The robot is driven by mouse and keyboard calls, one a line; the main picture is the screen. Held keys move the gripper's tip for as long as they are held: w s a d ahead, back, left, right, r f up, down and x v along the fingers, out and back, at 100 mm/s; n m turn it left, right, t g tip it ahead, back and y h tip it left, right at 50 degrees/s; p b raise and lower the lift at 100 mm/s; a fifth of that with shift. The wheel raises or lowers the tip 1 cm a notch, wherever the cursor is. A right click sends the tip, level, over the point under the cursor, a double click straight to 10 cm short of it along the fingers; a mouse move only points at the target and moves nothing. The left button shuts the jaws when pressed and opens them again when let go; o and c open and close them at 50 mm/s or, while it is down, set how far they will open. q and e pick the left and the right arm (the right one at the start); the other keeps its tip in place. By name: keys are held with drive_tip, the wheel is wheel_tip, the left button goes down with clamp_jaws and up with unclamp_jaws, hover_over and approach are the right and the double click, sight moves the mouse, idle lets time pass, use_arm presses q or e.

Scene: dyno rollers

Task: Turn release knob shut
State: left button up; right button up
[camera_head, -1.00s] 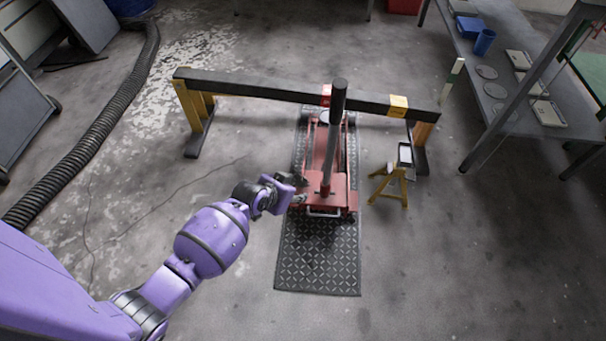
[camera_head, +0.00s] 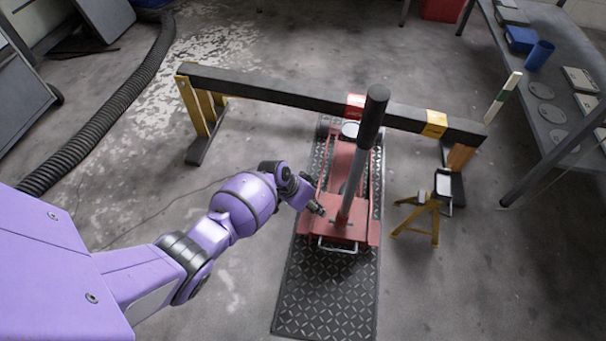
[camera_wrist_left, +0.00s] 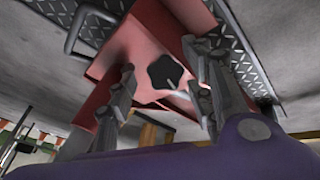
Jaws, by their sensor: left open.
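A red floor jack (camera_head: 338,230) with an upright grey handle (camera_head: 355,185) and black grip (camera_head: 372,117) stands on a dark tread-plate mat. The release knob (camera_wrist_left: 165,71) is black and lobed, on the jack's red body in the left wrist view. My left gripper (camera_wrist_left: 160,62) is open, with one finger on each side of the knob in that view; I cannot tell whether they touch it. In the head view my left gripper (camera_head: 318,208) is at the left of the handle's base, and the knob cannot be made out. My right gripper is not in view.
A black beam (camera_head: 270,92) on yellow-legged stands spans behind the jack. A yellow jack stand (camera_head: 422,213) stands to the right. A bench (camera_head: 560,110) with a blue cup (camera_head: 538,55) is at the far right.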

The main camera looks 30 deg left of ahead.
use_arm(q)
drive_tip(key=shift+w+d+f, duration=0.3)
drive_tip(key=shift+w+f, duration=0.15)
drive_tip(key=c, duration=1.1)
drive_tip(key=shift+o, duration=0.2)
drive_tip(key=shift+d+m, duration=0.1)
drive_tip(key=shift+m, duration=0.2)
drive_tip(key=m, duration=0.3)
drive_tip(key=shift+s+f+t+y, duration=0.1)
drive_tip(key=shift+s+t+y, duration=0.1)
drive_tip(key=shift+t+y, duration=0.15)
drive_tip(key=m, duration=0.4)
drive_tip(key=shift+s+d+f+m+t+y+b, duration=0.1)
drive_tip(key=shift+s+m+t+y+b, duration=0.15)
drive_tip(key=shift+m+t+y+b, duration=0.1)
drive_tip(key=shift+c, duration=0.2)
